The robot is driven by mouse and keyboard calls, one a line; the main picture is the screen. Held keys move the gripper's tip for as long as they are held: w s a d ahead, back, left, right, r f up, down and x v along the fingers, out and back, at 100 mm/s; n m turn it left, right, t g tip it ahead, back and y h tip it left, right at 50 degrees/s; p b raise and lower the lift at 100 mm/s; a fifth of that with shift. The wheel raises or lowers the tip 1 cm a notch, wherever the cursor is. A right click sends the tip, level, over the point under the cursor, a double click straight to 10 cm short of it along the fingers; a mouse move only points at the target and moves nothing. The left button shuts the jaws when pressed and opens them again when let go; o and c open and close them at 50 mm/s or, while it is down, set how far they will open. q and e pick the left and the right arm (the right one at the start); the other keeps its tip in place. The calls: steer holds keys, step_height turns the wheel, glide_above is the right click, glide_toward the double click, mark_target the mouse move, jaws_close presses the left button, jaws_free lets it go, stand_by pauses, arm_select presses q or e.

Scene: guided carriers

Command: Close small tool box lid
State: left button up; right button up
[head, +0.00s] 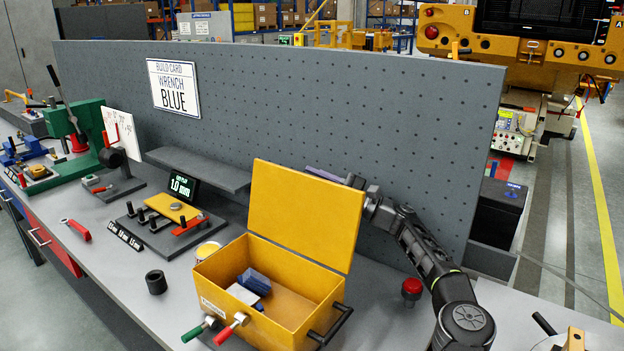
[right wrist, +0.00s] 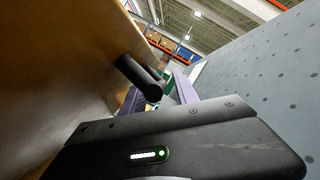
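The yellow tool box (head: 270,290) stands on the bench with its lid (head: 305,215) raised nearly upright at the back. A blue block (head: 254,281) and a pale piece lie inside. My right gripper (head: 328,177) is behind the lid, and the lid hides part of it. In the right wrist view the lid's brown-yellow face (right wrist: 60,70) fills the left side. A black handle-like cylinder (right wrist: 140,78) stands out from it, close to my purple fingers. The fingers look apart, with nothing clearly held between them. My left gripper is not in view.
A grey pegboard panel (head: 400,130) stands close behind the box and my right arm. Green-handled and red-handled tools (head: 228,328) stick out at the box's front left. A red button (head: 411,288) stands right of the box. A black ring (head: 156,282) lies to its left.

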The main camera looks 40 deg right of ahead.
steer(key=shift+c, duration=0.6)
jaws_close()
stand_by(0.8)
